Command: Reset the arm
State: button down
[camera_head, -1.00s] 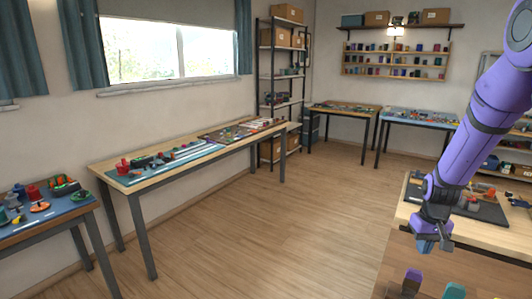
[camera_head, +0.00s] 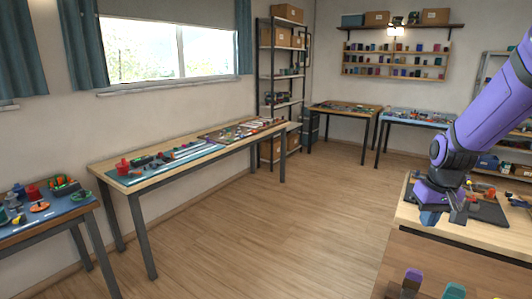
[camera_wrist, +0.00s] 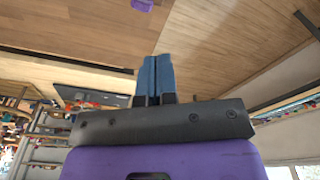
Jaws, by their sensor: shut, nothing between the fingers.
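My purple arm comes in from the right edge in the head view. My gripper (camera_head: 431,217) hangs at its end over the left edge of the wooden workbench (camera_head: 456,227). In the wrist view my gripper's two blue fingers (camera_wrist: 155,76) lie side by side, shut, with nothing held between them.
A dark mat (camera_head: 489,212) with small parts lies on the workbench, partly hidden by my arm. A long table (camera_head: 141,182) with cords and spools stands along the window wall. A black shelf rack (camera_head: 271,84) stands in the corner. The wooden floor (camera_head: 270,235) between is clear.

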jog(key=s+a+r+t, duration=0.2)
jog(key=s+a+r, duration=0.2)
jog(key=s+r, duration=0.4)
jog(key=s+a+r+t, duration=0.1)
jog(key=s+a+r, duration=0.3)
jog(key=s+r, duration=0.4)
jog(key=s, duration=0.7)
jog(key=shift+a+r+n+t, duration=0.3)
jog(key=shift+a+r+t, duration=0.05)
jog(key=shift+a+t, duration=0.05)
dwell(0.4)
